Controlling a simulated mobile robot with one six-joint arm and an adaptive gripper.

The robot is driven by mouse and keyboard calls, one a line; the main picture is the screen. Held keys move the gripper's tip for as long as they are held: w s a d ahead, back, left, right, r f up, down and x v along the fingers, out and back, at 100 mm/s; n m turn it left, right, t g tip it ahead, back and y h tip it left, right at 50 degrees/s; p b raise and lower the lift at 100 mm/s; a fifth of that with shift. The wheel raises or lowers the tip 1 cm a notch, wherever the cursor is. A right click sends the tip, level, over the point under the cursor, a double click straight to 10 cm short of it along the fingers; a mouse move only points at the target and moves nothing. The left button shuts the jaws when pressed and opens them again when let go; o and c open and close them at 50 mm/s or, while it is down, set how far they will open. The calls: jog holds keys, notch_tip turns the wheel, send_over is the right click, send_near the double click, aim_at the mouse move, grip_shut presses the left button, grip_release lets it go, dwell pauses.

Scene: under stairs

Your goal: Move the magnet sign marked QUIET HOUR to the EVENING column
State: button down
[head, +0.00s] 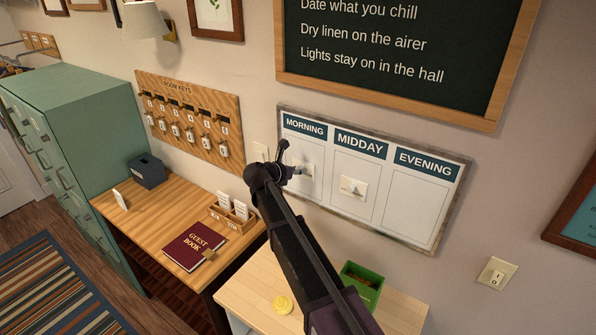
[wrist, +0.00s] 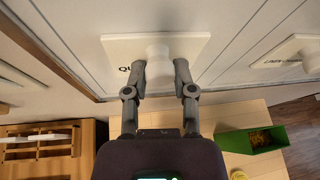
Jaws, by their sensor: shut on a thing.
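The whiteboard (head: 407,205) on the wall has three columns headed MORNING, MIDDAY and EVENING. A white magnet sign (head: 307,186) is in the MORNING column, partly hidden by my gripper (head: 297,170). My gripper (wrist: 160,80) is shut on that knob, with one finger on each side. The sign looks at or very close to the board; I cannot tell if it touches. The EVENING column is bare.
A second magnet sign (head: 352,188) is in the MIDDAY column. Below the board, a green box (head: 366,280) and a yellow object (head: 283,304) are on a pale wooden top. A desk with a guest book (head: 194,246) stands left. A light switch (head: 497,274) is lower right.

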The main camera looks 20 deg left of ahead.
jog(key=shift+s, duration=0.2)
jog(key=shift+s+a, duration=0.2)
jog(key=shift+s, duration=0.25)
jog(key=shift+s, duration=0.1)
jog(key=shift+s+a, duration=0.2)
jog(key=shift+s, duration=0.3)
jog(key=shift+s+a, duration=0.1)
jog(key=shift+s, duration=0.1)
jog(key=shift+s+a, duration=0.1)
jog(key=shift+s, duration=0.2)
jog(key=shift+s+a, duration=0.2)
jog(key=shift+s, duration=0.4)
dwell(0.8)
